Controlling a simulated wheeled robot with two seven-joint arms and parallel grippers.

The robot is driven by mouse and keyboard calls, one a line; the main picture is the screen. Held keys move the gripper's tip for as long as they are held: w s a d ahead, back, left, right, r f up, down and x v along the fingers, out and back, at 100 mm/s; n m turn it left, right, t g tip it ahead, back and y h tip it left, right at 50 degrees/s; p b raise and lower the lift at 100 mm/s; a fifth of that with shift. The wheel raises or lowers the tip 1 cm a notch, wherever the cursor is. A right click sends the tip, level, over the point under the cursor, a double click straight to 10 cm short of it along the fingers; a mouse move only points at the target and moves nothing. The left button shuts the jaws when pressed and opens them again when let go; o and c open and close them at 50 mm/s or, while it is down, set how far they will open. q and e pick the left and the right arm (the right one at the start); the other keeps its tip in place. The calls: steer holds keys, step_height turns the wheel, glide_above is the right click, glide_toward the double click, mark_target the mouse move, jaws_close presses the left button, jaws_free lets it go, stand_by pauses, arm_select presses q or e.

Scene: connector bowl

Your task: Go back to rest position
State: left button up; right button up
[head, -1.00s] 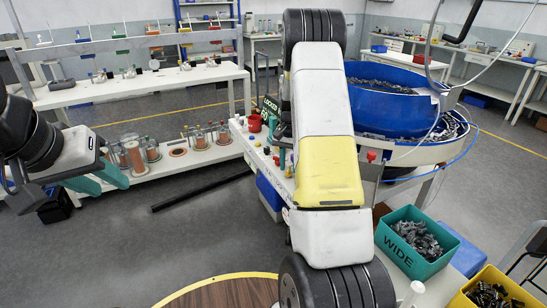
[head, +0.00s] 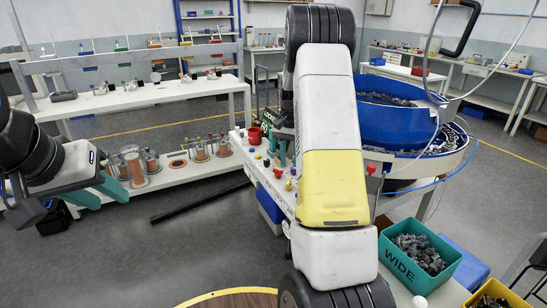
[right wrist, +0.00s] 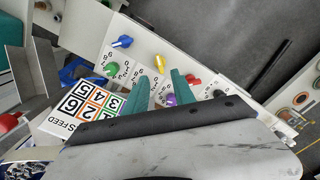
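My left gripper (head: 97,193) is at the left of the head view, with its two teal fingers apart and nothing seen between them. It hangs in front of the low white shelf. My right arm crosses the middle of the head view and mostly hides its gripper; a teal finger (head: 282,152) shows left of the arm, over the control panel. In the right wrist view my right gripper (right wrist: 160,76) has two teal fingers apart with no object held. The panel's coloured knobs lie beyond them, including a purple knob (right wrist: 171,100). I cannot tell whether a finger touches a knob.
A blue bowl feeder (head: 400,122) stands right of my right arm. A green WIDE bin (head: 409,272) and a yellow bin (head: 497,294) stand at the lower right. A round wooden table edge (head: 235,298) is at the bottom. Grey floor at centre left is mostly clear.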

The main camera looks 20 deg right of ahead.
steer(key=shift+r, duration=0.1)
steer(key=s+a+r+n+t+y, duration=0.1)
steer(key=s+a+r+n+t, duration=0.1)
steer(key=s+a+r, duration=0.4)
steer(key=s+a+r+n+t, duration=0.1)
steer(key=s+a+r, duration=0.3)
steer(key=r, duration=0.5)
steer(key=s+a+r+n+t, duration=0.1)
steer(key=s+a+n, duration=0.1)
steer(key=s, duration=0.8)
steer(key=s+a+r+n+t+y, duration=0.1)
steer(key=s+a, duration=0.4)
steer(key=s, duration=0.5)
steer(key=shift+a+r+n+t, duration=0.2)
steer(key=shift+r+n+t, duration=0.3)
steer(key=shift+n, duration=0.6)
steer(key=shift+d+f, duration=0.1)
